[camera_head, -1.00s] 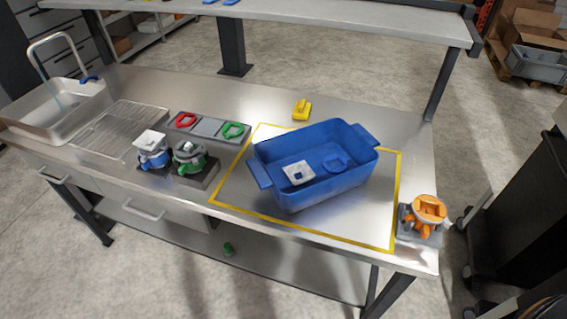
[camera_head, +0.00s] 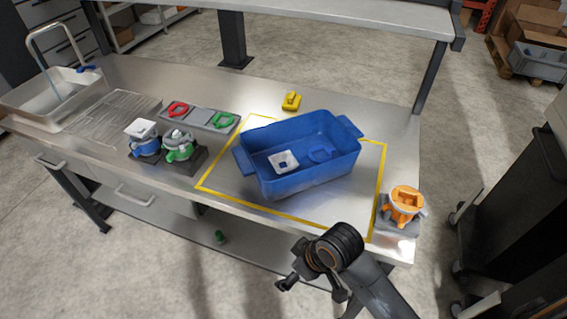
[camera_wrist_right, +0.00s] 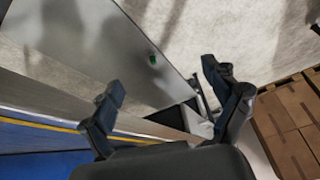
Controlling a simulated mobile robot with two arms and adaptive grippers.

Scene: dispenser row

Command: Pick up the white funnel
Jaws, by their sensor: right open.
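A similar white square piece (camera_head: 141,128) sits on top of a blue dispenser at the left. My right gripper (camera_head: 311,287) is in front of the table's front edge, below and right of the tub. It is open and empty, apart from the funnel. In the right wrist view its two fingers (camera_wrist_right: 163,80) are spread, with floor and the lower shelf beyond. My left gripper is out of view.
The tub stands within a yellow outline (camera_head: 375,195). An orange dispenser (camera_head: 405,204) stands at the right corner, a green one (camera_head: 179,146) at the left. Red and green rings lie on a grey holder (camera_head: 200,116); a yellow object (camera_head: 291,101) is behind the tub.

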